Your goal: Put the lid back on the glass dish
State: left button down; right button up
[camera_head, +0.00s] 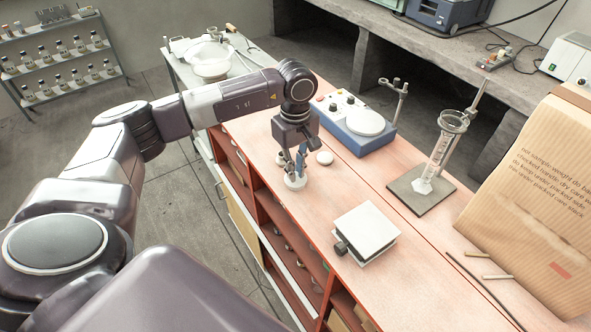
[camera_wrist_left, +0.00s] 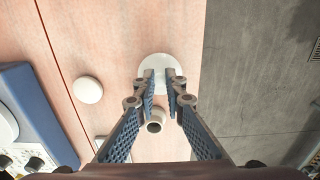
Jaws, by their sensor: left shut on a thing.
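My left gripper (camera_head: 295,172) points down over the bench's near-left edge, its fingers nearly together. At its fingertips is a pale round lid (camera_head: 296,184), which also shows beyond the fingertips in the wrist view (camera_wrist_left: 161,66). The fingers hide its middle. I cannot tell whether it touches anything below, and no glass dish can be made out clearly under it. A second white round piece (camera_head: 324,157) lies close by on the bench top, to the right; it is at the left in the wrist view (camera_wrist_left: 88,90). My right gripper is not in view.
A blue instrument with a white round plate (camera_head: 363,121) stands behind to the right. A small pale cylinder (camera_wrist_left: 156,121) shows between the fingers in the wrist view. A silver square platform (camera_head: 366,231) and a glass cylinder on a stand (camera_head: 440,150) are further right. Bare bench lies between.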

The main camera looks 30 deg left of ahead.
pick_arm(q)
jog(key=c, duration=1.4)
grip_release()
jog(key=shift+c, duration=0.2)
jog(key=shift+r+p, duration=1.95)
jog(key=shift+r, duration=1.55)
jog(key=shift+c, duration=0.4)
grip_shut()
